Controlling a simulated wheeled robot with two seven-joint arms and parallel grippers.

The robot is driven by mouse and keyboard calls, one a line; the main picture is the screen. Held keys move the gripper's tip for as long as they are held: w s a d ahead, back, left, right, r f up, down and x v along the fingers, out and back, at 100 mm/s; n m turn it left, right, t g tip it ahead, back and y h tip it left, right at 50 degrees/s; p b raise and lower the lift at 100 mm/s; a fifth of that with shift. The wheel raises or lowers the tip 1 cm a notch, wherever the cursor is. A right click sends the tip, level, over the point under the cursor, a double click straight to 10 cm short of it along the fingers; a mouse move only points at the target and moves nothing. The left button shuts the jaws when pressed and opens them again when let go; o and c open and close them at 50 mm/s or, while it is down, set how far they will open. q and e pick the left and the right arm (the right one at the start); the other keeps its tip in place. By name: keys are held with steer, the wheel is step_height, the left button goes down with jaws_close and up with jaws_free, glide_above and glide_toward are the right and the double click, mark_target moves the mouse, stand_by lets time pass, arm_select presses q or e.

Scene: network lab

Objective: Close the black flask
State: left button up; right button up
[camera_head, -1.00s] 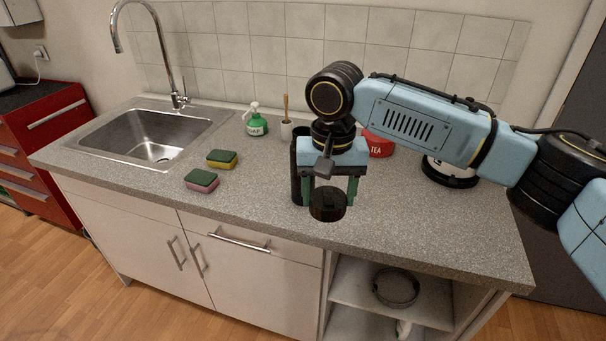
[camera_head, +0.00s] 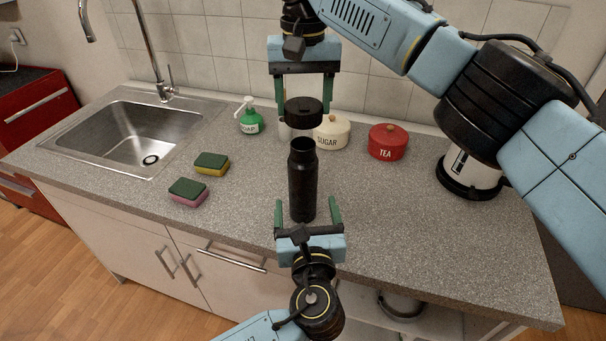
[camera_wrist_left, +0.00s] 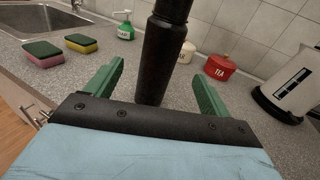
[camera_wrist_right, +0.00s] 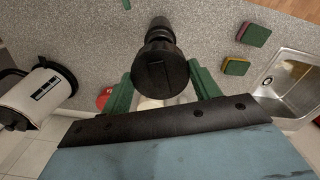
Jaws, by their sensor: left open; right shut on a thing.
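The black flask (camera_head: 302,185) stands upright on the counter with its mouth open; it also shows in the left wrist view (camera_wrist_left: 160,60). My right gripper (camera_head: 304,100) is shut on the black lid (camera_head: 304,112) and holds it above the flask, apart from its mouth. The lid shows large in the right wrist view (camera_wrist_right: 160,72), with part of the flask behind it. My left gripper (camera_head: 307,212) is open, low at the front of the flask, with one finger on each side. In the left wrist view the flask stands between and beyond the fingertips, seemingly untouched.
Behind the flask stand a white sugar jar (camera_head: 331,133), a red tea jar (camera_head: 387,143) and a green soap bottle (camera_head: 249,117). Two sponges (camera_head: 188,192) (camera_head: 212,163) lie left, near the sink (camera_head: 125,135). A white kettle (camera_head: 470,175) stands right.

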steer(key=shift+w+r, duration=0.1)
steer(key=shift+r, duration=0.1)
steer(key=shift+s+r, duration=0.1)
steer(key=shift+s, duration=0.25)
arm_select(q)
steer(key=w, duration=0.7)
steer(key=w+r, duration=0.1)
steer(key=w, duration=0.3)
steer(key=shift+w+a+r, duration=0.1)
steer(key=shift+w+a, duration=0.15)
steer(key=shift+a, duration=0.1)
steer(key=shift+c, duration=0.4)
steer(key=c, duration=1.4)
arm_select(e)
glide_above(302, 160)
steer(key=w, duration=0.2)
steer(key=shift+w+d+f, duration=0.1)
steer(key=shift+f, duration=1.15)
steer(key=shift+w+f, duration=0.1)
steer(key=shift+f, duration=1.15)
steer(key=shift+f, duration=0.9)
steer(key=shift+f, duration=0.55)
